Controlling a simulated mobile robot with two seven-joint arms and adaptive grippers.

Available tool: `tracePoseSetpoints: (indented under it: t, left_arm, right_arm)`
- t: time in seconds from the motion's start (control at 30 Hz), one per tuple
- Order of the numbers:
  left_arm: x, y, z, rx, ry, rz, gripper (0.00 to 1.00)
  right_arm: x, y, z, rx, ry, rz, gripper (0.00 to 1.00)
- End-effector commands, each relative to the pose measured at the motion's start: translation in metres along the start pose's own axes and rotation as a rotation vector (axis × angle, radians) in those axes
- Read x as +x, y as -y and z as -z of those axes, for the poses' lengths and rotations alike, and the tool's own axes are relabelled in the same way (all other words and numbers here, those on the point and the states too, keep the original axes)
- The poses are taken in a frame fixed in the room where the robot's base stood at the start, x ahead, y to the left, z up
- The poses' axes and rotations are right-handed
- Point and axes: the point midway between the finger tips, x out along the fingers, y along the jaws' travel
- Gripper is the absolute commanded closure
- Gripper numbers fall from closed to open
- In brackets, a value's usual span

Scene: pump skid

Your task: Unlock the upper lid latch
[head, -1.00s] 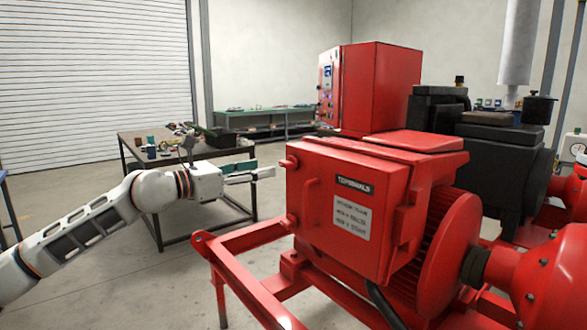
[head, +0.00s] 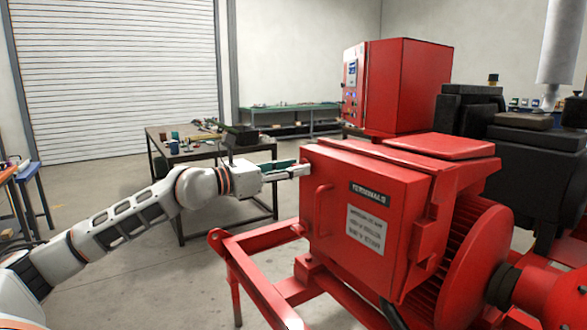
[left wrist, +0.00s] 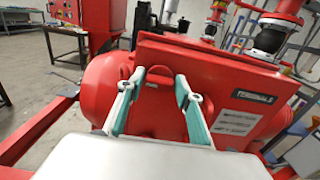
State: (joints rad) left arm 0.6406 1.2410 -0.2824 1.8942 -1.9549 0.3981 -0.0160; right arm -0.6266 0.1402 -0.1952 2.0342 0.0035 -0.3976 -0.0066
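The red terminal box (head: 365,205) has a lid with a "TERMINALS" label and an upright handle (head: 322,208). It also shows in the left wrist view (left wrist: 225,75). My left gripper (head: 303,171) is at the upper left corner of the box, where its fingertips mostly hide the upper latch. In the left wrist view my left gripper (left wrist: 163,86) has its teal-padded fingers apart. A rounded red part (left wrist: 157,88) shows between them; I cannot tell whether it is the latch, or whether the fingers touch it. The lower latch (head: 298,228) is uncovered. My right gripper is out of view.
The red skid frame (head: 262,285) runs below my left arm. A work table (head: 180,155) with small items stands behind the arm. A red control cabinet (head: 425,85) and a black machine stand behind the box. Open floor lies at left.

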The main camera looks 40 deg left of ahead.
Motion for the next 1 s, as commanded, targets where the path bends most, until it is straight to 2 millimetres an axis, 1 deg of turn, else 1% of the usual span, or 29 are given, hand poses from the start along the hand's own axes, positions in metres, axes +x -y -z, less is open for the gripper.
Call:
tracePoseSetpoints:
  t: [0.03,0.07,0.3,0.53,0.77,0.9,1.0]
  left_arm:
    - [0.0,0.0,0.0,0.0,0.0,0.0,0.83]
    - [0.0,0.0,0.0,0.0,0.0,0.0,0.9]
    - [0.0,0.0,0.0,-0.006,0.0,0.0,0.9]
    - [0.0,0.0,-0.003,-0.075,0.003,0.001,0.9]
    - [-0.001,0.0,-0.005,-0.239,0.003,0.001,0.9]
    - [0.0,0.0,-0.006,-0.371,0.002,0.002,0.9]
    - [0.0,-0.001,-0.006,-0.467,0.0,0.001,0.9]
  right_arm:
    - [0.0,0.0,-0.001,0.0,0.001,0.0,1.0]
    - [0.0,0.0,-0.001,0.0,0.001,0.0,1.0]
    - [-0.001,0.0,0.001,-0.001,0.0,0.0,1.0]
    - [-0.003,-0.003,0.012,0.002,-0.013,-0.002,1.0]
    - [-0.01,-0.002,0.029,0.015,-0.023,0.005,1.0]
    - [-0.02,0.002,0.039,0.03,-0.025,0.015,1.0]
    - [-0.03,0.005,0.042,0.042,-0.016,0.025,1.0]
